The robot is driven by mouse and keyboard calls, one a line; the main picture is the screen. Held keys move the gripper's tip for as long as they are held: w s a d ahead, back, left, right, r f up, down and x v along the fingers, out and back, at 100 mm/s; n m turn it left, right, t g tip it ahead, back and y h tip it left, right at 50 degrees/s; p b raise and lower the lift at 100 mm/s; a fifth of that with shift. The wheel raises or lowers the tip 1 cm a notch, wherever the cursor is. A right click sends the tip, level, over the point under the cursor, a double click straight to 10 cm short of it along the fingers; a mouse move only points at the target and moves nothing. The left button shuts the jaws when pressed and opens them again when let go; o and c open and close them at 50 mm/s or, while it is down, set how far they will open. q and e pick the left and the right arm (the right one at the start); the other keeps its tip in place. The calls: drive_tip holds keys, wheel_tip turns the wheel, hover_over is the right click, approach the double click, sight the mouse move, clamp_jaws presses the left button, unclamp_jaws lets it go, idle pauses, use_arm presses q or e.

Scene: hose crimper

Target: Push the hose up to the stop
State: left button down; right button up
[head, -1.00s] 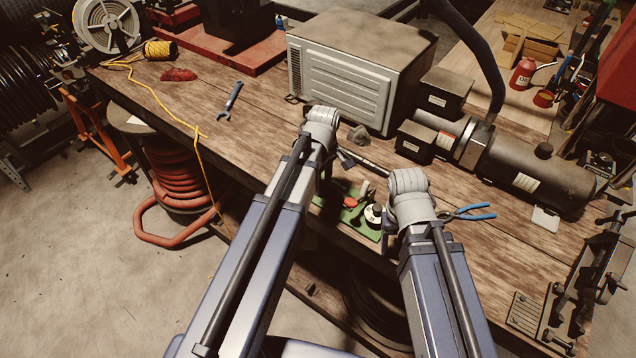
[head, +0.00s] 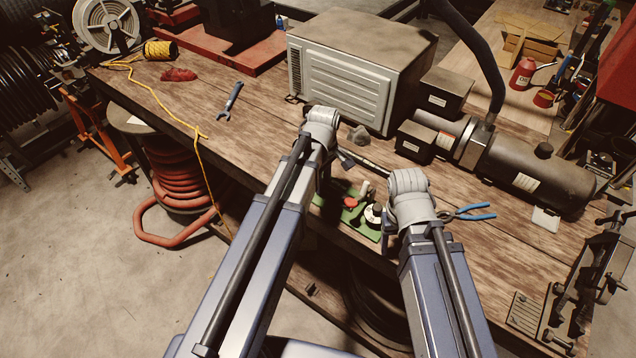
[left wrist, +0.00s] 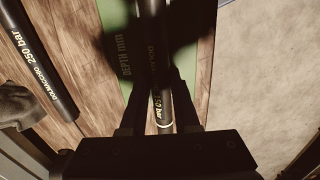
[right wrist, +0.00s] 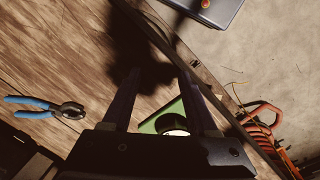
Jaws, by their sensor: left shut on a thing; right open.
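My left gripper (left wrist: 158,108) is shut on a dark hose (left wrist: 153,60) with yellow print and a white ring mark near the fingers. The hose runs over a green board (left wrist: 116,60) marked "DEPTH mm"; shadow covers its upper stretch. The board also shows in the head view (head: 361,229). There my left gripper is mostly hidden behind its wrist, and I cannot pick out the held hose. I cannot make out the stop. My right gripper (right wrist: 158,88) is open, its fingers apart over the bench edge and green board. A white and black round piece (right wrist: 172,124) shows beyond its base.
A second dark hose (left wrist: 38,68) lies on the bench beside the board. Blue-handled pliers (head: 466,212) lie right of my right wrist. A red piece (head: 350,202) sits on the board. A grey box (head: 355,65) and dark machine (head: 500,155) stand behind.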

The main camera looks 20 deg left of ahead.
use_arm(q)
drive_tip(key=shift+d, duration=0.1)
idle(0.7)
unclamp_jaws()
idle(0.5)
drive_tip(key=shift+r, duration=0.1)
use_arm(e)
drive_tip(key=shift+r, duration=0.15)
use_arm(q)
wheel_tip(320, 180, up, 9)
drive_tip(key=p, duration=0.9)
use_arm(e)
wheel_tip(320, 180, up, 9)
idle(0.3)
